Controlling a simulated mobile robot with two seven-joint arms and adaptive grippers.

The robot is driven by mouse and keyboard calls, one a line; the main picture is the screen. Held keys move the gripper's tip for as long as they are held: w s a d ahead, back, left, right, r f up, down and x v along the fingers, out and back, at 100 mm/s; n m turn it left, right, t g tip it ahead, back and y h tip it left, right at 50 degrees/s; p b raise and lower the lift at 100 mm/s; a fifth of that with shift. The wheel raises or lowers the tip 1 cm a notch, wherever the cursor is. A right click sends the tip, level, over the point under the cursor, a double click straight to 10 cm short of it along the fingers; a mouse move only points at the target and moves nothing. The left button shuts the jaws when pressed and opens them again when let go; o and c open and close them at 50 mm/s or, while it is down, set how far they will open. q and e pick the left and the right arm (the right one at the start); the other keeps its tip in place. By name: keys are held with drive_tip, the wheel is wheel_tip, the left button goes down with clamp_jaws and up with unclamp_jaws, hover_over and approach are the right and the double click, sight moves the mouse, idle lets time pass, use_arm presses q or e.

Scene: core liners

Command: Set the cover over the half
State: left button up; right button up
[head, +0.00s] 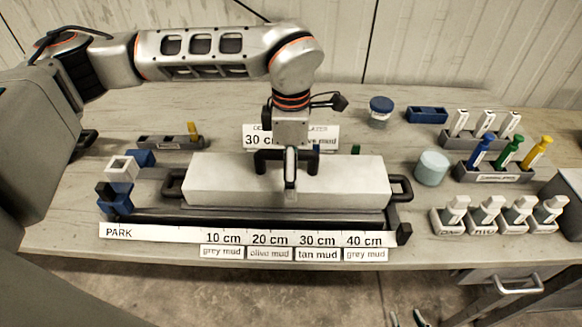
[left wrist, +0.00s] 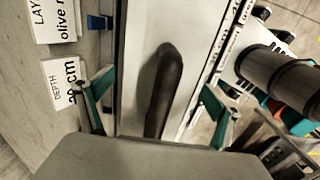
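The long pale cover (head: 225,185) lies lengthwise over a dark tray (head: 400,188) whose end handles stick out on both sides. The half is hidden beneath it, and I cannot tell how closely the cover seats. The cover's dark handle (left wrist: 165,90) stands on its top. My left gripper (head: 289,172) is over the handle; in the left wrist view its fingers stand apart on either side of the handle, not touching it. My right gripper (head: 406,317) shows only as small separated fingertips at the bottom edge of the head view, empty and away from the cover.
A ruler strip (head: 160,234) runs along the front, with mud labels below. A depth sign (head: 327,136) stands behind the cover. Blue and white blocks (head: 122,168) are at the left. At the right are a pale jar (head: 432,167), a marker rack (head: 490,176) and several bottles (head: 485,215).

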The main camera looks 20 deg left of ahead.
use_arm(q)
wheel_tip(320, 180, up, 13)
drive_tip(key=shift+r, duration=0.1)
idle(0.7)
drive_tip(key=shift+s, duration=0.1)
